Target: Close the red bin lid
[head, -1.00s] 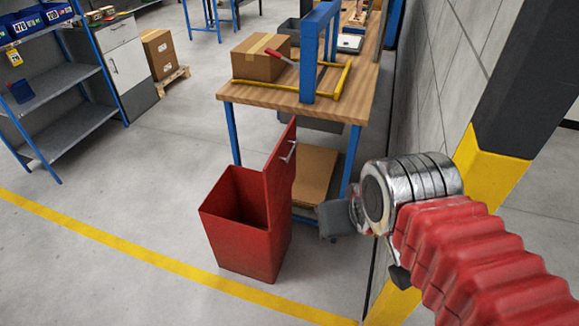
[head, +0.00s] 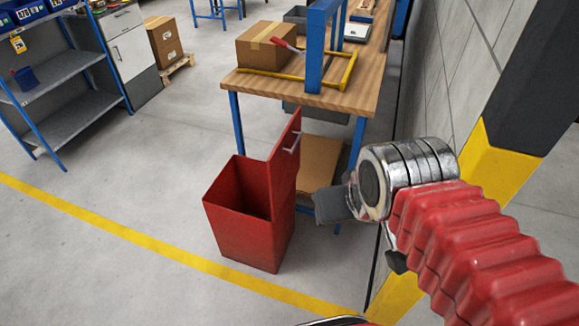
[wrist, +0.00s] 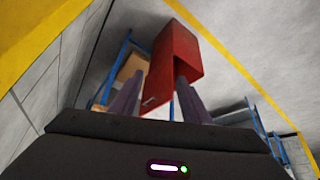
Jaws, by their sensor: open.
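The red bin (head: 238,232) stands on the floor at the middle of the head view, its mouth open. Its red lid (head: 284,168) stands upright on the bin's right side, with a pale handle (head: 292,144) near the top of the face turned toward my gripper. My gripper (head: 330,204) is just right of the lid, apart from it in the head view. In the wrist view the open fingers (wrist: 156,92) frame the lid (wrist: 161,82), with the bin (wrist: 180,45) beyond. Whether a finger touches the lid cannot be told.
A wooden workbench (head: 228,82) with a cardboard box (head: 266,50) and a blue frame stands behind the bin. A grey wall and a yellow-and-black pillar (head: 478,170) are close to my arm on the right. Open floor lies left of the bin.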

